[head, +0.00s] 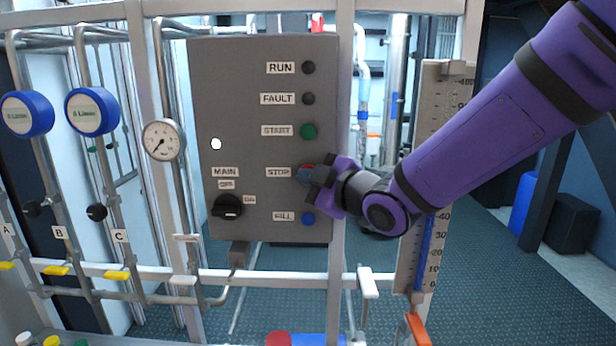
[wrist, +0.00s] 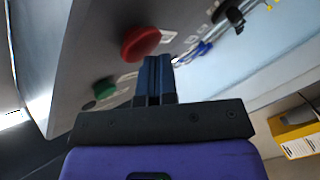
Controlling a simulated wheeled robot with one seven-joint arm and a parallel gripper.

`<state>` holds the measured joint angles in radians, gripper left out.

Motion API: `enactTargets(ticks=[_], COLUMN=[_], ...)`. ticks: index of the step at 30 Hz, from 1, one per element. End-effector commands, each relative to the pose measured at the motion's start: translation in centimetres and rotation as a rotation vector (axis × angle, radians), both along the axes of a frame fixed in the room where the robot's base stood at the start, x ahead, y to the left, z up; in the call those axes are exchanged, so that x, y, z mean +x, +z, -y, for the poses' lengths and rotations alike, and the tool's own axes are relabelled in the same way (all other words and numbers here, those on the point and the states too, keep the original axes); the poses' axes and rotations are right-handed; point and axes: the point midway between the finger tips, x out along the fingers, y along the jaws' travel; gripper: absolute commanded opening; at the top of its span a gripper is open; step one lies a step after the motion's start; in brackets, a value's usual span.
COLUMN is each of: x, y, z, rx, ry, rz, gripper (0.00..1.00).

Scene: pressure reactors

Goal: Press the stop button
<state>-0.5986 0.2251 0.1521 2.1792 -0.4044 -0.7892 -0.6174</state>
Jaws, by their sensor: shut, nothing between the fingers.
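The red stop button (head: 307,168) sits on the grey control panel (head: 240,120), right of its STOP label (head: 277,171). In the head view it is mostly hidden by my gripper (head: 304,176). In the wrist view the red button (wrist: 140,43) shows clearly, just up and left of the fingertips. My gripper (wrist: 158,62) is shut with nothing in it, its tips close to the panel at the button. I cannot tell whether they touch the button.
The green start button (head: 308,131) is above and the blue fill button (head: 308,219) below. A black main switch (head: 228,206) is at lower left of the panel. A scaled vertical gauge (head: 431,190) stands right of the panel, behind my arm.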

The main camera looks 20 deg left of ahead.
Motion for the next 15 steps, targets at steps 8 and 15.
enactTargets(ticks=[8,15], x=[-1.3,-1.3], y=[0.0,0.0], z=[0.3,0.3], rx=[-0.001,-0.001], ry=[0.000,0.000], rz=[0.001,0.001], gripper=[0.00,0.00])
